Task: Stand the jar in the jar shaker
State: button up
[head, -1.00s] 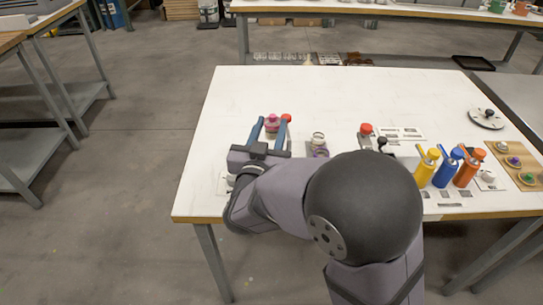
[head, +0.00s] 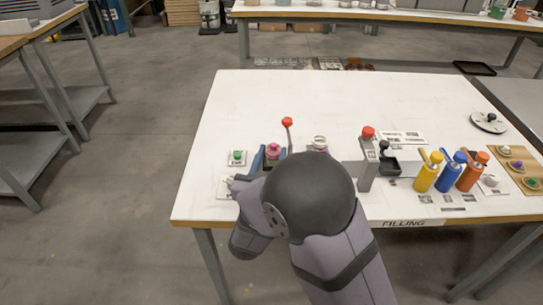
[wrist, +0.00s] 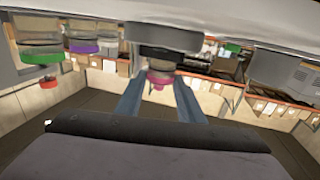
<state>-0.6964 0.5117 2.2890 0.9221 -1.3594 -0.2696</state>
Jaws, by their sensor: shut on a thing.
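The jar with a pink lid (head: 272,148) is between the blue fingers of my gripper (head: 271,156) in the head view. In the wrist view, which looks upside down, my gripper (wrist: 158,92) is shut on the jar, whose pink lid (wrist: 159,80) shows between the fingertips. A dark round part (wrist: 162,38) is close to the jar's base; I cannot tell whether they touch. A lever with a red ball (head: 288,122) rises just behind and right of the jar. I cannot tell whether it belongs to the jar shaker, because my arm hides that area.
The table's back is clear.

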jog(key=shift+f, duration=0.2)
jog(key=o, duration=1)
jog(key=shift+r, duration=0.1)
jog(key=shift+r, duration=0.2)
jog(key=s, duration=0.4)
jog(key=s+a, duration=0.1)
jog(key=s, duration=0.3)
jog(key=s+a, duration=0.1)
jog(key=s, duration=0.2)
jog(key=shift+s+a+b, duration=0.2)
jog(key=shift+s+b, duration=0.15)
jog(key=shift+s, duration=0.05)
